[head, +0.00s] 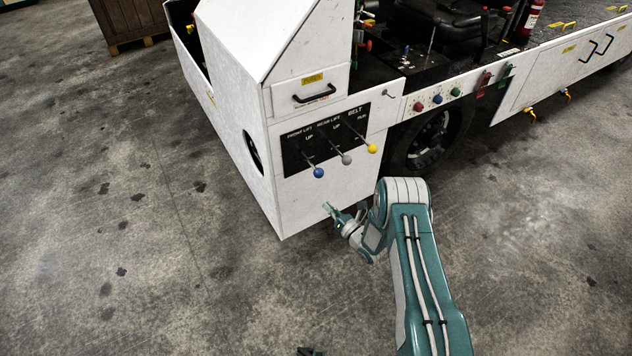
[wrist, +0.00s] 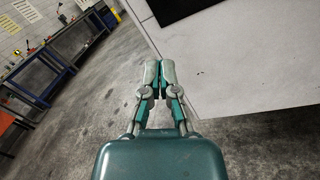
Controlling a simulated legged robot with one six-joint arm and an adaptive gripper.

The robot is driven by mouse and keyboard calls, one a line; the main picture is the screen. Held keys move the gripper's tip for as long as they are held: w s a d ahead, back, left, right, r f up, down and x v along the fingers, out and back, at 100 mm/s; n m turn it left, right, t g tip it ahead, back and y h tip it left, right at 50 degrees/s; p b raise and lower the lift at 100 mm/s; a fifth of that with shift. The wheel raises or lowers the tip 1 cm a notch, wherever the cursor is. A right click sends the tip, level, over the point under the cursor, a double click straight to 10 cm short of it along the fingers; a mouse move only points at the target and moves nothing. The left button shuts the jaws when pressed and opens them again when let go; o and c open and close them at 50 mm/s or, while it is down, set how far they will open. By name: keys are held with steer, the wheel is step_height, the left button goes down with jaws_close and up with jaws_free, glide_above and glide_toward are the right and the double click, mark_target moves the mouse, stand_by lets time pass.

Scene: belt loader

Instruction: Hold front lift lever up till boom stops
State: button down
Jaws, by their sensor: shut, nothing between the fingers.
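The front lift lever (head: 318,172) has a blue ball knob and sticks out and down from the black panel (head: 290,162) on the white belt loader's side. A grey-knobbed rear lift lever (head: 346,159) and a yellow-knobbed belt lever (head: 371,148) stand to its right. My gripper (head: 327,207) is below the blue knob, apart from it, in front of the white lower panel. In the wrist view my gripper (wrist: 160,66) is shut and empty, its fingertips together. The wrist view shows only a corner of the black panel (wrist: 185,8) and no lever. The boom cannot be made out.
The white loader body (wrist: 240,60) fills the right of the wrist view. Red, blue and green buttons (head: 437,99) sit on the side above a wheel (head: 430,140). A blue workbench (wrist: 50,62) stands far off. The concrete floor (head: 130,250) is clear.

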mark_target(311, 163)
steer(key=f+x, duration=0.1)
steer(key=x, duration=0.9)
steer(key=r, duration=0.1)
steer(key=d+r, duration=0.2)
steer(key=r, duration=0.1)
steer(key=shift+d+r, duration=0.1)
